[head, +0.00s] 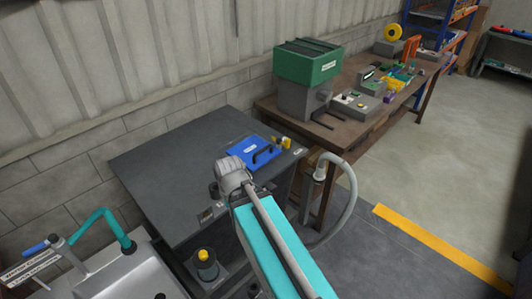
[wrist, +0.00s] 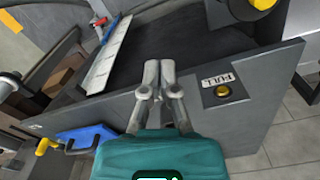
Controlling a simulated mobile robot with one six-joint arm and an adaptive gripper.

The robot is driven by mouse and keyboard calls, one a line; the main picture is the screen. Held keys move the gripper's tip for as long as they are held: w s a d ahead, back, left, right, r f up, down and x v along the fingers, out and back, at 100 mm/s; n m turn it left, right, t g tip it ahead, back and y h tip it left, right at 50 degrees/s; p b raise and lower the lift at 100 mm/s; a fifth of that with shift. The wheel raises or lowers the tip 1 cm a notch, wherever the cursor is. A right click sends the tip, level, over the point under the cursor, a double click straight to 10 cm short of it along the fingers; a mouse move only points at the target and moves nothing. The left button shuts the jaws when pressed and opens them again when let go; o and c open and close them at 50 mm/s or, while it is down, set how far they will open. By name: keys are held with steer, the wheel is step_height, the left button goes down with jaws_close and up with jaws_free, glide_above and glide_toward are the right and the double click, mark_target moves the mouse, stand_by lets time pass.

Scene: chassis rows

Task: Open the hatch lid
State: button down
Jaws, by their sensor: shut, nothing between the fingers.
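The blue hatch lid (head: 253,152) lies flat on the top of the dark grey cabinet (head: 165,165), near its right end. It has a white label and a dark handle (head: 265,155), with yellow pieces (head: 287,142) beside it. It looks closed. In the wrist view the blue lid (wrist: 88,140) is at the lower left, partly hidden by my gripper's teal body. My gripper (wrist: 158,72) is shut and empty, its fingers apart from the lid. In the head view my arm's grey end is near the lid's left side, and the fingers cannot be made out.
A PULL label (wrist: 216,79) and yellow button (wrist: 222,91) are on a grey panel right of my fingers. A wooden bench (head: 350,120) with a green-topped machine (head: 308,63) stands beyond the cabinet. A grey hose (head: 350,205) hangs at the cabinet's right. Open floor lies farther right.

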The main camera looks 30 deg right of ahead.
steer(key=shift+d, duration=0.1)
steer(key=m+t+y+p, duration=0.1)
steer(key=m+t+y, duration=0.4)
steer(key=m, duration=2.7)
glide_toward(265, 156)
steer(key=s+r+t+h, duration=0.1)
steer(key=s, duration=0.1)
steer(key=s+a+r+t+h, duration=0.1)
steer(key=s+r, duration=0.1)
steer(key=shift+a, duration=0.25)
steer(key=shift+w+f, duration=0.1)
steer(key=b+x, duration=0.8)
steer(key=x, duration=0.1)
steer(key=shift+w+f, duration=0.2)
steer(key=shift+f, duration=0.1)
steer(key=shift+d+r, duration=0.1)
steer(key=shift+d, duration=0.05)
